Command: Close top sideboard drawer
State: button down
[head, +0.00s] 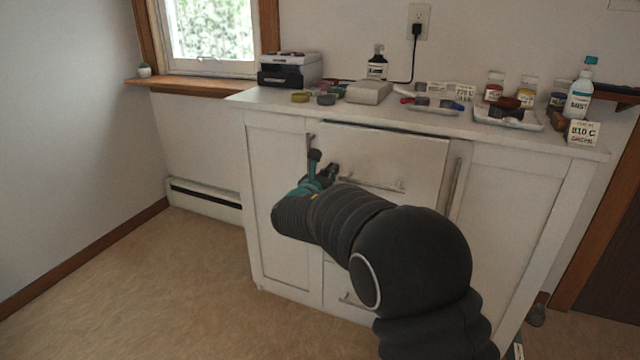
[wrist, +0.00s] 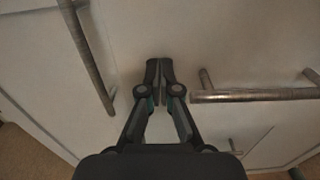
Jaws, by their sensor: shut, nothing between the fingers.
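The white sideboard (head: 520,215) stands against the wall. Its top drawer (head: 390,150) sits a little out, with a dark gap along its upper edge. The drawer's metal bar handle (head: 385,187) shows in the head view and, to the right of my fingers, in the wrist view (wrist: 255,95). My gripper (head: 328,170) is shut and empty at the left part of the drawer front, left of the handle. In the wrist view my gripper (wrist: 160,78) has its fingertips together in front of the white panel. I cannot tell whether they touch it. My arm hides the drawer's lower middle.
Cabinet doors with vertical handles flank the drawer; the left handle (wrist: 90,58) is close to my fingers. A lower drawer handle (head: 352,300) shows below. The sideboard top holds a printer (head: 290,70), bottles, trays and jars. The floor (head: 150,270) at left is clear.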

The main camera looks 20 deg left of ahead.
jog(key=w, duration=0.4)
jog(key=shift+w, duration=0.15)
jog(key=shift+w+r, duration=0.15)
jog(key=shift+w, duration=0.05)
jog(key=shift+d+r, duration=0.1)
jog(key=shift+r, duration=0.05)
jog(key=b, duration=0.2)
send_near(339, 162)
jog(key=s+a+f, duration=0.1)
jog(key=s+f, duration=0.1)
jog(key=shift+s+a, duration=0.1)
jog(key=shift+a, duration=0.05)
